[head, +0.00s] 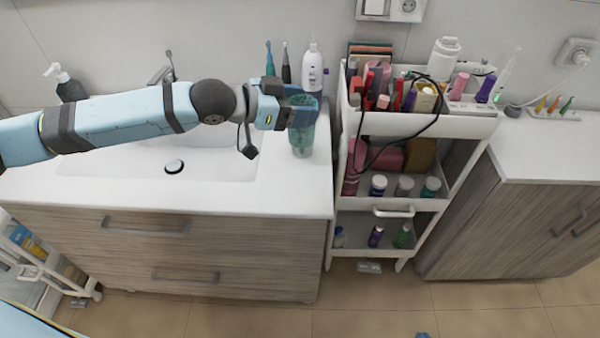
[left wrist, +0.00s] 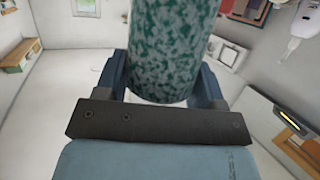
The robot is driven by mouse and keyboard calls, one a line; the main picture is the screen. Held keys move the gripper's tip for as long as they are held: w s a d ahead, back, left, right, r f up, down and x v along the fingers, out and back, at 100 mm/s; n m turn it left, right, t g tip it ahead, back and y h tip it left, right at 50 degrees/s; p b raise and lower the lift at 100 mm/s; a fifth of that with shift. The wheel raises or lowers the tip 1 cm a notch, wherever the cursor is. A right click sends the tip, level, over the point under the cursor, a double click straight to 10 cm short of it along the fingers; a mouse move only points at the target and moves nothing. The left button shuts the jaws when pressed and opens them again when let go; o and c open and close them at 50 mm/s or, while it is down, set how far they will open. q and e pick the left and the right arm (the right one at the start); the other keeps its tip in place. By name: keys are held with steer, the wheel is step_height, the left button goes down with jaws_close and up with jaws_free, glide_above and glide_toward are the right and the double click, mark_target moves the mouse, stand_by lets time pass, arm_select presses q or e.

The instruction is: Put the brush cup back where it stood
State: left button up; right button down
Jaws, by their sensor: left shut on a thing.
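The brush cup (head: 302,140) is a green, mottled cup at the right end of the white washbasin counter in the head view. My left gripper (head: 302,108) is shut on it near its upper part, with the arm reaching in from the left. The cup looks upright in the head view. Whether its base touches the counter or hangs just above it, I cannot tell. In the left wrist view the cup (left wrist: 175,50) fills the space between the two dark blue fingers (left wrist: 165,85). My right gripper is not in view.
A white bottle (head: 312,68) and two toothbrush-like items (head: 286,65) stand behind the cup. A white cart (head: 415,124) full of cosmetics stands close on the right, with a black cable hanging over it. The sink (head: 220,165) lies left of the cup.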

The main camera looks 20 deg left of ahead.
arm_select(q)
step_height(320, 180, down, 16)
steer(key=shift+f, duration=0.25)
stand_by(0.3)
steer(key=o, duration=1.2)
steer(key=shift+f, duration=0.15)
